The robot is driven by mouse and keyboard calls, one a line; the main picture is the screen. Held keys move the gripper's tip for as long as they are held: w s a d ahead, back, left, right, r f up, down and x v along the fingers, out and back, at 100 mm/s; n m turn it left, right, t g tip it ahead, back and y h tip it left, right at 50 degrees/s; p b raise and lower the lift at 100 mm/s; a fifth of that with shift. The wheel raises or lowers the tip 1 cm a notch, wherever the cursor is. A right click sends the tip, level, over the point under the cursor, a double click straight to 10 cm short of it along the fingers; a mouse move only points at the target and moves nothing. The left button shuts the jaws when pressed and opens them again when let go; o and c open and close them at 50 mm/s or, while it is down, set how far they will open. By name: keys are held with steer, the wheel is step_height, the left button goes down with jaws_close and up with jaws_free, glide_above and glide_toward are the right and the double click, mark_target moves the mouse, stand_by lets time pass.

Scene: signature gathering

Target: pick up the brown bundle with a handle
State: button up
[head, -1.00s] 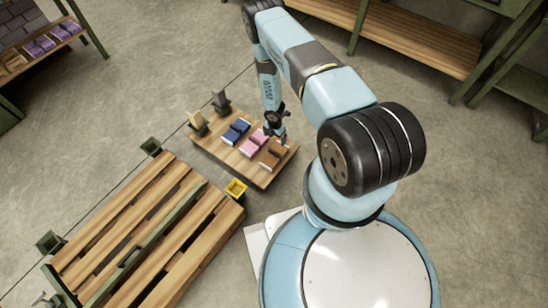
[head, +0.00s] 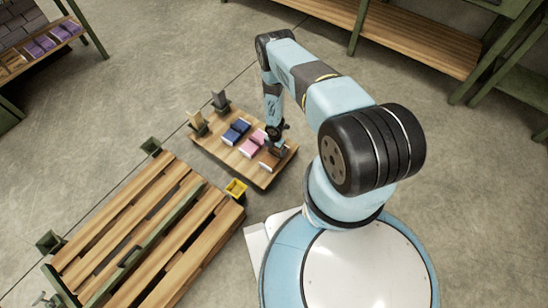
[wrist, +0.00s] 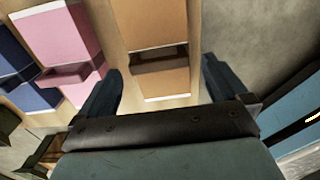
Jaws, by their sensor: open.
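The brown bundle (wrist: 155,72) lies on the low wooden board, with its darker handle (wrist: 160,60) across its middle. In the wrist view it sits between the two fingers of my gripper (wrist: 162,85), which are open and apart, one on either side. In the head view my gripper (head: 277,148) is right over the bundle and hides most of it; only a pale end (head: 267,166) shows. I cannot tell the height of the fingertips above the handle.
A pink bundle (head: 251,145) and a blue bundle (head: 236,131) lie beside it on the board (head: 229,162). Two upright holders, tan (head: 197,122) and dark (head: 220,101), stand at the board's far left.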

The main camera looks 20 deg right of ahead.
mark_target(274, 152)
steer(key=shift+a+f, duration=0.1)
steer(key=shift+f, duration=2.2)
steer(key=shift+c, duration=0.4)
steer(key=c, duration=0.9)
